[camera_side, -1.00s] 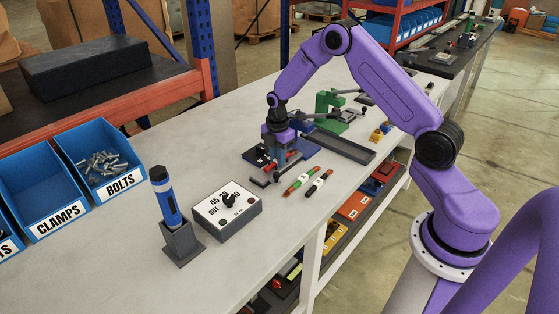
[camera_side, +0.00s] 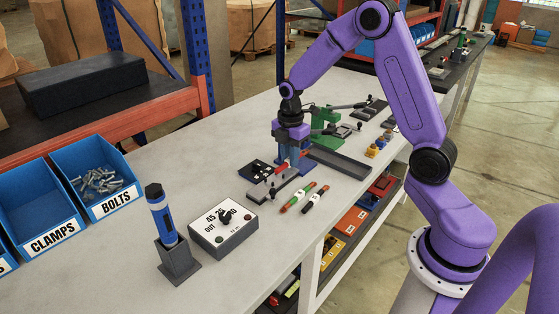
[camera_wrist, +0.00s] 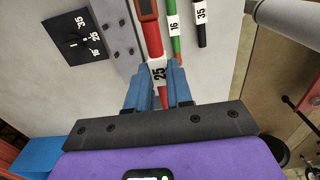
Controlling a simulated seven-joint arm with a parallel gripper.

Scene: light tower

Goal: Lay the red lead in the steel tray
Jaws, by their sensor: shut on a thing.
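The red lead (camera_wrist: 152,38), with a white label reading 25, is between the blue fingers of my gripper (camera_wrist: 158,84) in the wrist view. My gripper (camera_side: 287,163) is shut on it, and a short stretch of the red lead (camera_side: 281,169) shows beside the fingers in the side view. The fingers hide part of the lead, and its far end is cut off in the wrist view. The steel tray (camera_side: 341,163) is a long, dark grey, shallow tray to the right of my gripper. No lead shows in it.
A green lead (camera_side: 296,198) and a black lead (camera_side: 317,198) lie in front. A grey bolted block (camera_side: 287,188) is below my gripper, beside a black panel (camera_side: 258,170). A green press (camera_side: 325,124) stands behind the tray. A dial box (camera_side: 223,232) is at front left.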

